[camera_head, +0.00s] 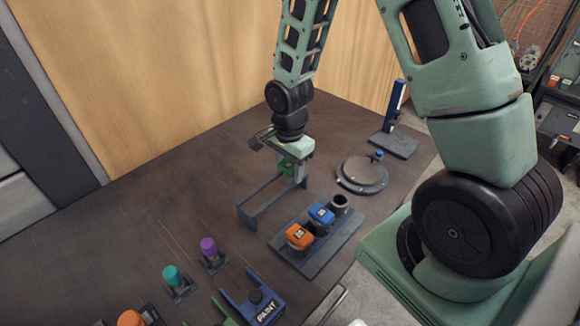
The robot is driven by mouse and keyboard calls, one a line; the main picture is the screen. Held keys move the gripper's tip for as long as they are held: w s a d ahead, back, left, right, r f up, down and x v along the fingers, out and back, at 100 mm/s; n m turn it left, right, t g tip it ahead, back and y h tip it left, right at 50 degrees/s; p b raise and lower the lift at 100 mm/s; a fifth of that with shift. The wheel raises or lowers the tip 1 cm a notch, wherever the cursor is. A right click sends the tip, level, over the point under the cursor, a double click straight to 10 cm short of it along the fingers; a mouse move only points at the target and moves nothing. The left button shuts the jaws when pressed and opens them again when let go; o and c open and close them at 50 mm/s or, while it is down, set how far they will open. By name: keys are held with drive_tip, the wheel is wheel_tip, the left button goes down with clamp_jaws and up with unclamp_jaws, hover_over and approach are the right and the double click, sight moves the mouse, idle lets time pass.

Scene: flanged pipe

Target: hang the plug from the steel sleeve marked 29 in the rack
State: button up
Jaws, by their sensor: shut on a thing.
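My gripper (291,165) is shut on a green plug (286,169), at the far right end of a low grey rack (247,214). The plug is partly hidden by the gripper, and I cannot tell whether it touches the rack. A dark block (296,261) right of the rack bears a row of steel sleeves. Its far sleeve (341,204) is open and empty. An orange plug (299,236) and a blue plug (321,215) sit in the nearer places. The mark 29 cannot be read.
A round grey flange cover (361,174) lies behind the sleeve block. A blue post on a plate (395,110) stands at the back right. Teal (171,274) and purple (208,247) pieces and a blue PAINT holder (266,309) are in front. The table's left middle is clear.

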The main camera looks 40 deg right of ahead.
sight(289, 165)
drive_tip(key=shift+s+f, duration=0.25)
drive_tip(key=shift+f, duration=0.25)
drive_tip(key=shift+s+f, duration=0.2)
drive_tip(key=shift+f, duration=0.3)
drive_tip(key=o, duration=1.2)
drive_tip(key=shift+w, duration=0.1)
drive_tip(key=shift+c, duration=0.2)
wheel_tip(289, 165, up, 2)
drive_tip(key=shift+w+d+r+p, duration=0.1)
drive_tip(key=shift+w+p, duration=0.05)
drive_tip(key=shift+p, duration=0.95)
drive_tip(key=shift+c, duration=1.1)
drive_tip(key=o, duration=0.4)
drive_tip(key=shift+r+p, duration=0.65)
drive_tip(key=shift+r, duration=0.1)
wheel_tip(289, 165, up, 4)
drive_tip(key=p, duration=0.3)
drive_tip(key=shift+w+f, duration=0.1)
drive_tip(key=shift+w, duration=0.05)
